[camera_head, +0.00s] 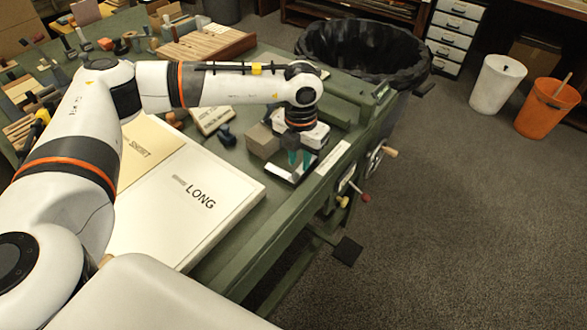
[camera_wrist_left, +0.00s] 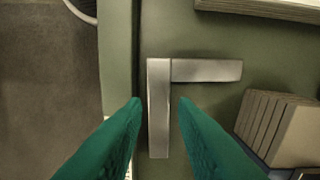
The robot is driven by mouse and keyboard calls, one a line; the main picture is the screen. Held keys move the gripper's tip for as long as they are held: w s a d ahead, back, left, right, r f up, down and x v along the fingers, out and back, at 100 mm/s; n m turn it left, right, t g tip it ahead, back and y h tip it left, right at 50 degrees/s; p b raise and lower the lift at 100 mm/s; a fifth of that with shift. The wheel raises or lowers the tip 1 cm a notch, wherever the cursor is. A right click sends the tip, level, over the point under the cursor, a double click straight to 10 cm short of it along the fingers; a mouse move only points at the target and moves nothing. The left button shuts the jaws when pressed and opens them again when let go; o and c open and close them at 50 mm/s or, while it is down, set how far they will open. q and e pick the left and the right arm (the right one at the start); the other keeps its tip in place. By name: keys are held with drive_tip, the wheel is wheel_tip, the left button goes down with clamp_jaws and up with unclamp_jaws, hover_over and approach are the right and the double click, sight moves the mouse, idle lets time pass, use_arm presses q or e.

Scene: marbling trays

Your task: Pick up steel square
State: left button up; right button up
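The steel square (camera_wrist_left: 158,125) is an L-shaped bright metal piece lying on the green table top. In the left wrist view its thicker arm runs up and down and its thinner arm points right. My left gripper (camera_wrist_left: 161,103) has two teal fingers, apart, one to each side of the thicker arm in the picture. I cannot tell whether they touch it or how high they are above it. In the head view my left gripper (camera_head: 299,160) points down over the table's right edge, and the square (camera_head: 283,173) shows partly beside it. My right gripper is out of view.
A slatted block (camera_wrist_left: 283,128) stands right of the square; it also shows in the head view (camera_head: 263,142). A white LONG tray (camera_head: 225,212) and a SHORT tray (camera_head: 143,148) lie left. Handles (camera_head: 363,197) stick out from the table edge. A black-lined bin (camera_head: 350,50) stands behind.

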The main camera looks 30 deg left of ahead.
sight(300, 171)
use_arm(q)
wheel_tip(300, 171, down, 3)
drive_tip(key=shift+d+r, duration=0.1)
drive_tip(key=shift+r, duration=0.1)
drive_tip(key=shift+f, duration=0.5)
clamp_jaws()
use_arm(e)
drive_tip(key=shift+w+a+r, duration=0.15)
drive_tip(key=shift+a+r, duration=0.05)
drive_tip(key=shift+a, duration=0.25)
